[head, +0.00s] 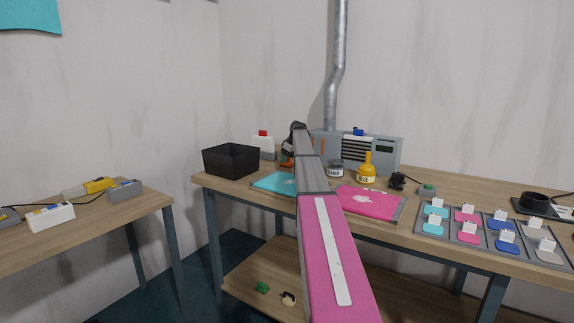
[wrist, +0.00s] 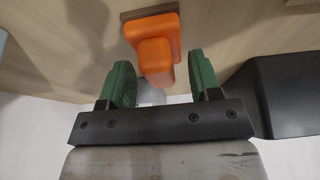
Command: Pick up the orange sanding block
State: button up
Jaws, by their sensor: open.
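The orange sanding block (wrist: 153,47) stands on the wooden table in the wrist view, with a raised orange grip and a brown-grey base. My gripper (wrist: 160,83) has two green fingers, open, one on each side of the block's near part. A gap shows on the right side, and I cannot tell whether either finger touches it. In the head view only a small orange part (head: 286,160) shows beside my arm's far end, which hides the rest.
A black bin (head: 231,160) stands left of my arm on the workbench (head: 220,183). A teal sheet (head: 272,182) and a pink sheet (head: 369,203) lie nearby. A glue bottle (head: 366,168), a jar (head: 336,168) and a grey machine (head: 384,150) stand to the right.

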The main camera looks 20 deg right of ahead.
jog(key=c, duration=0.7)
notch_tip(320, 180, up, 10)
jog(key=shift+r, duration=0.1)
jog(key=shift+o, duration=0.8)
